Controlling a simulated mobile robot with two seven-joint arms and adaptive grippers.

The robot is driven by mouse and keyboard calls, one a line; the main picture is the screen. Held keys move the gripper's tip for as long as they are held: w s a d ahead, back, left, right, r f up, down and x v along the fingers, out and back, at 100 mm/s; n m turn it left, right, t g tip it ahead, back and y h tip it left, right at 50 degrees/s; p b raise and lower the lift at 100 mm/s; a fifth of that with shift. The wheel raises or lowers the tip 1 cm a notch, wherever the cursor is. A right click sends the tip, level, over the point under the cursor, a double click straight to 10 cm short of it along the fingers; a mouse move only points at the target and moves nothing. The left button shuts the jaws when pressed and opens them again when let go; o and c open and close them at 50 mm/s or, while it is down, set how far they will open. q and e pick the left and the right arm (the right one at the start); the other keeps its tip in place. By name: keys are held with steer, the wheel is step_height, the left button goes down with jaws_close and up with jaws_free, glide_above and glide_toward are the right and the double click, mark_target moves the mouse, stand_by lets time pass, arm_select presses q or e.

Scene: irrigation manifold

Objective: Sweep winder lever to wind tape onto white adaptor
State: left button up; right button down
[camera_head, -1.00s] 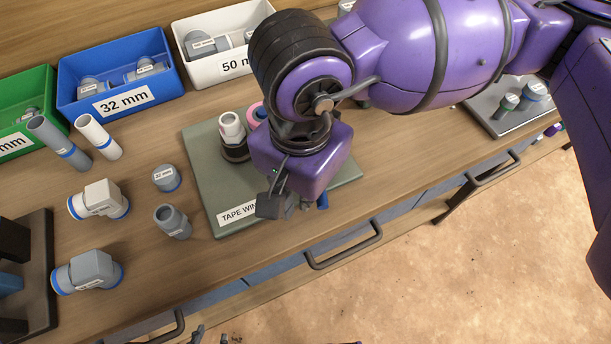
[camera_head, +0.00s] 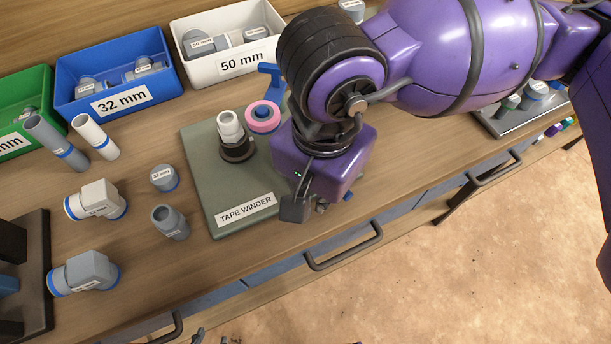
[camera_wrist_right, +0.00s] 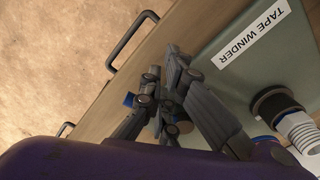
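The green-grey tape winder plate (camera_head: 212,190) lies on the bench, with its label facing front. The white adaptor (camera_head: 229,126) stands upright in a black holder on it and also shows in the wrist view (camera_wrist_right: 301,132). A pink tape roll (camera_head: 263,117) sits beside it, with a blue upright part (camera_head: 270,76) behind. My right gripper (camera_head: 312,208) points down at the plate's front right, apart from the adaptor; its fingers (camera_wrist_right: 166,80) are close together. A small blue piece (camera_wrist_right: 130,99) shows by them; whether they grip it is unclear. I cannot clearly make out the lever. My left gripper is out of view.
Green, blue (camera_head: 118,108) and white (camera_head: 226,68) bins stand at the back. Several loose pipe fittings lie left of the plate. A dark rack (camera_head: 38,290) is at far left, a grey tray (camera_head: 500,123) at right. Drawer handles (camera_head: 343,247) jut from the bench front.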

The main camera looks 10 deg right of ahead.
stand_by(0.3)
steer(key=shift+d+b, duration=0.3)
steer(key=shift+d, duration=0.6)
steer(key=shift+d+f, duration=0.1)
steer(key=shift+d, duration=0.05)
steer(key=shift+d, duration=0.75)
steer(key=shift+f, duration=0.1)
